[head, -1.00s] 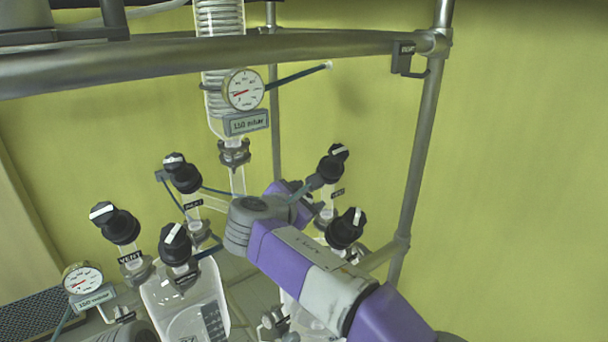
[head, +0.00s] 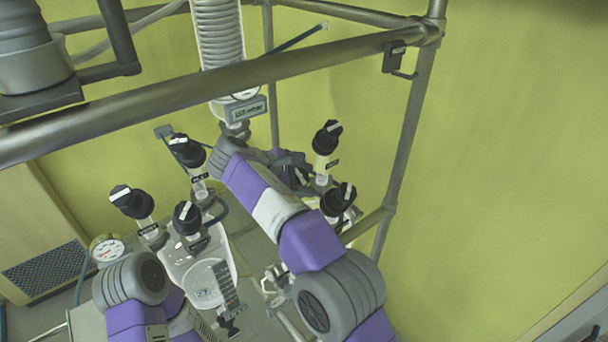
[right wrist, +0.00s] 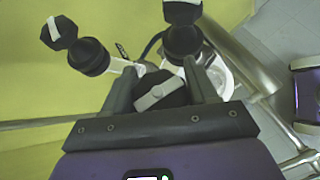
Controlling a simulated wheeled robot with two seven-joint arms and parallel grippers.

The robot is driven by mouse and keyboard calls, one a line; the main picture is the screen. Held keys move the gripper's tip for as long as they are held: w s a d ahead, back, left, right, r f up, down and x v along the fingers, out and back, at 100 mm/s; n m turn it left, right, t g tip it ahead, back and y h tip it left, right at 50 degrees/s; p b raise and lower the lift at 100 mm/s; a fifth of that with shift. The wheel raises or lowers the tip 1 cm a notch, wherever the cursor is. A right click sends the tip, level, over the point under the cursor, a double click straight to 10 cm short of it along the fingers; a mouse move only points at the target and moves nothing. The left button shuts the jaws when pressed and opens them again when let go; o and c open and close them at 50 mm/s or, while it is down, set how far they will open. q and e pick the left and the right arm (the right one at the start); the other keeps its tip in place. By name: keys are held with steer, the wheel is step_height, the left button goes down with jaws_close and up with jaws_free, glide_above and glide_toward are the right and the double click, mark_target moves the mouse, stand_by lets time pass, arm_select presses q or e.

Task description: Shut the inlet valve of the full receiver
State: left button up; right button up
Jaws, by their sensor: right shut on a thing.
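My right gripper (head: 293,171) reaches in among the valves of the right receiver in the head view. In the right wrist view its two fingers (right wrist: 165,90) are shut on a black valve knob (right wrist: 160,92) with a pale bar, tilted across the picture. This knob is hidden behind my gripper in the head view. Two other black knobs stand beside it, the rear one (head: 326,137) and the front one (head: 338,198). The left receiver (head: 203,275) is a clear vessel with three black knobs. The liquid levels cannot be told. My left gripper is out of view.
A metal frame bar (head: 230,75) crosses above, with an upright post (head: 408,140) at right. A coiled condenser (head: 218,40) hangs over the middle with a pressure display (head: 248,110). A round gauge (head: 107,248) stands at left. Free room lies right of the post.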

steer(key=shift+s+f+m+g, duration=0.1)
steer(key=shift+f+m+g, duration=0.05)
steer(key=shift+m+g, duration=0.5)
stand_by(0.3)
steer(key=o, duration=1)
steer(key=shift+c, duration=0.2)
